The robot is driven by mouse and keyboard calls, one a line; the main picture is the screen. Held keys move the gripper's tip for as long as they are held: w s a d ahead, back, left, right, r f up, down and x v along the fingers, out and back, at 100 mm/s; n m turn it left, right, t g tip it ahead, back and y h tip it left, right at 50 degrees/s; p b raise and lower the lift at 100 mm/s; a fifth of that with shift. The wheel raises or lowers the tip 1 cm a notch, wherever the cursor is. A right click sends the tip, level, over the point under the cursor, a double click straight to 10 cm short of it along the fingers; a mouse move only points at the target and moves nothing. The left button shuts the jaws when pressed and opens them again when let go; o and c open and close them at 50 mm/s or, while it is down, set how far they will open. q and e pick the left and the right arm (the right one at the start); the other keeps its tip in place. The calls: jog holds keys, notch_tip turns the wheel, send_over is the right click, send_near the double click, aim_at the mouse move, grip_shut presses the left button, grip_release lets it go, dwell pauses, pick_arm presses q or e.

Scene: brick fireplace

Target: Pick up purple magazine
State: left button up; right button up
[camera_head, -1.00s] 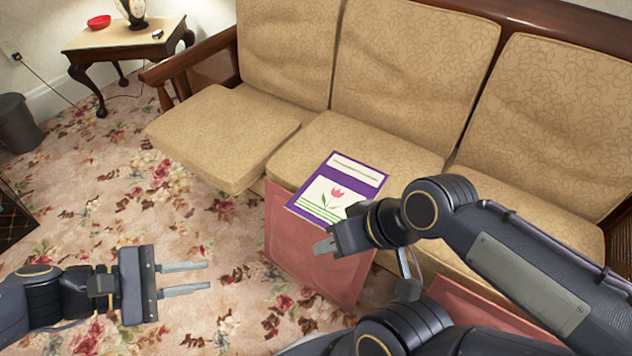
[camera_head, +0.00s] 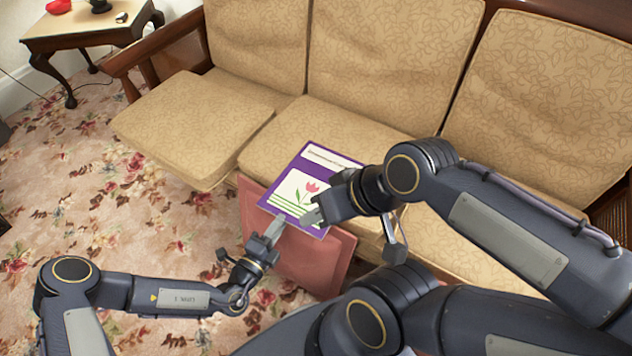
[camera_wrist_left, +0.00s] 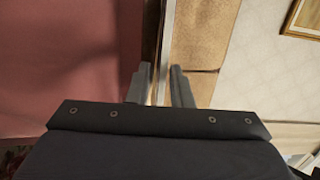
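The purple magazine (camera_head: 288,192), with a tulip on its cover, lies on the middle sofa cushion with its near end at the front edge. My left gripper (camera_head: 276,229) is at the magazine's near left end. In the left wrist view, the two fingers (camera_wrist_left: 161,85) stand apart, with a thin pale strip (camera_wrist_left: 166,45), seemingly the magazine's edge, between them; I cannot tell if they touch it. My right gripper (camera_head: 312,212) is at the near right part of the magazine and hides some of it. Its finger opening is not clear.
The tan sofa (camera_head: 370,60) fills the back. A pink panel (camera_head: 300,258) hangs or leans below the middle cushion. A wooden side table (camera_head: 75,30) with a red dish (camera_head: 59,6) stands at the far left. The flowered carpet (camera_head: 90,200) is clear at left.

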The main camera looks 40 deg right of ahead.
aim_at(291, 204)
pick_arm(q)
jog(key=b+x, duration=0.3)
jog(key=x, duration=0.3)
jog(key=shift+w+d, duration=0.25)
jog(key=shift+d, duration=0.05)
jog(key=shift+w+d+r, duration=0.1)
jog(key=shift+d+r, duration=0.05)
jog(key=shift+d, duration=0.05)
jog(key=shift+c, duration=0.3)
grip_shut()
